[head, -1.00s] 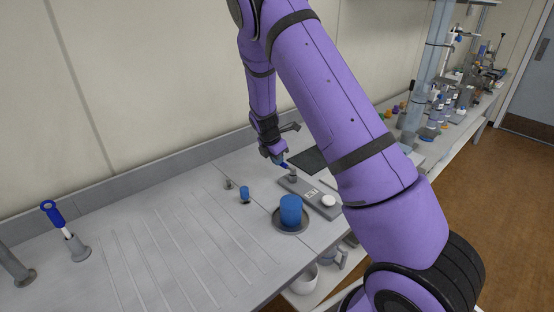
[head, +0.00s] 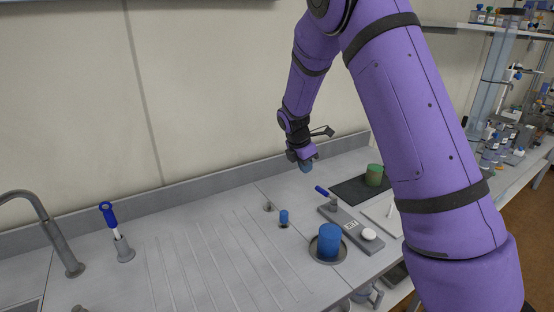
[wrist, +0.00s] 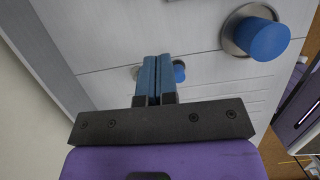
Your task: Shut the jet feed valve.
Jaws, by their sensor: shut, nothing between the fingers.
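A small lever with a blue handle (head: 322,191) on a grey post stands on a grey plate (head: 346,220) with a label and a white round knob (head: 369,234). It looks like the valve, though no readable text confirms this. The handle points back left, roughly along the plate. My gripper (head: 306,168) is above and behind the handle's left end, apart from it. In the wrist view my gripper's blue fingers (wrist: 157,72) are together with nothing between them. The lever is not seen in the wrist view.
A large blue cylinder (head: 330,241) sits in a round grey dish in front of the plate. A green cylinder (head: 375,175) stands on a dark mat behind right. The ribbed drainboard (head: 215,262) at left is clear.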

